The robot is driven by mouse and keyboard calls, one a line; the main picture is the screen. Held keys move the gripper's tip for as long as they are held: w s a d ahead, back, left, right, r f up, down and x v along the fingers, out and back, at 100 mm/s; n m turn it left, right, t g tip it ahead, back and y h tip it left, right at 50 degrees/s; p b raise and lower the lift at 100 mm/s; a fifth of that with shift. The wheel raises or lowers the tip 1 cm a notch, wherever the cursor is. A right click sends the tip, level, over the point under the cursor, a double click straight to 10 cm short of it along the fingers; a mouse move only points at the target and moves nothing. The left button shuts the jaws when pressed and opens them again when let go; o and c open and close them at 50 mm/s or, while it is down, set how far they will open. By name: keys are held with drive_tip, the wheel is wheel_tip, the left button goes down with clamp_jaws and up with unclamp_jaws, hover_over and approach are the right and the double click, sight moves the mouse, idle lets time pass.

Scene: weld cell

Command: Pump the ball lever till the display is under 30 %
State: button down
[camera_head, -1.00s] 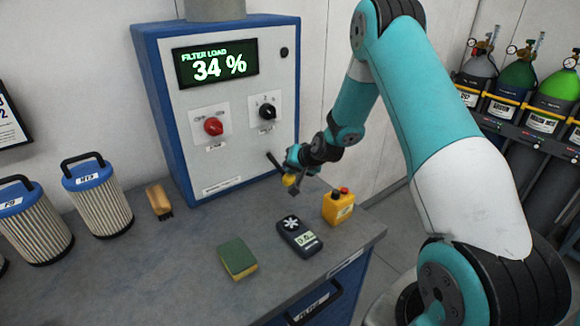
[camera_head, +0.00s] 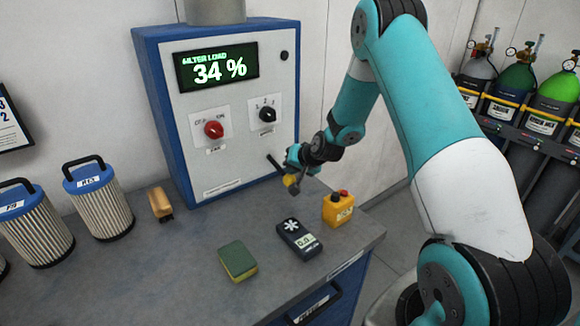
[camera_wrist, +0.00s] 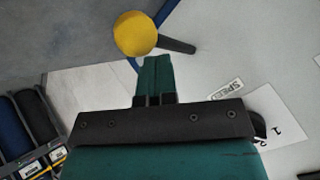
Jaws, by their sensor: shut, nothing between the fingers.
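The display (camera_head: 216,67) on the blue and grey cabinet reads "FILTER LOAD 34 %". The lever is a dark rod (camera_head: 273,162) sticking out of the cabinet's lower right front, with a yellow ball (camera_head: 289,180) at its end. In the wrist view the yellow ball (camera_wrist: 135,33) and its dark rod (camera_wrist: 177,45) lie just beyond my fingertips. My gripper (camera_wrist: 154,58) is shut and empty, its fingers together.
The cabinet has a red knob (camera_head: 214,129) and a black knob (camera_head: 267,114). On the bench are a yellow box with a red button (camera_head: 338,210), a dark handheld meter (camera_head: 298,242), a sponge (camera_head: 237,261), a brush (camera_head: 159,204) and filter cartridges (camera_head: 104,205). Gas cylinders (camera_head: 515,85) stand right.

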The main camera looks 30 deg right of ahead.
drive_tip(key=shift+r+p, duration=1.05)
drive_tip(key=shift+r, duration=1)
wheel_tip(320, 180, up, 5)
drive_tip(key=p, duration=0.3)
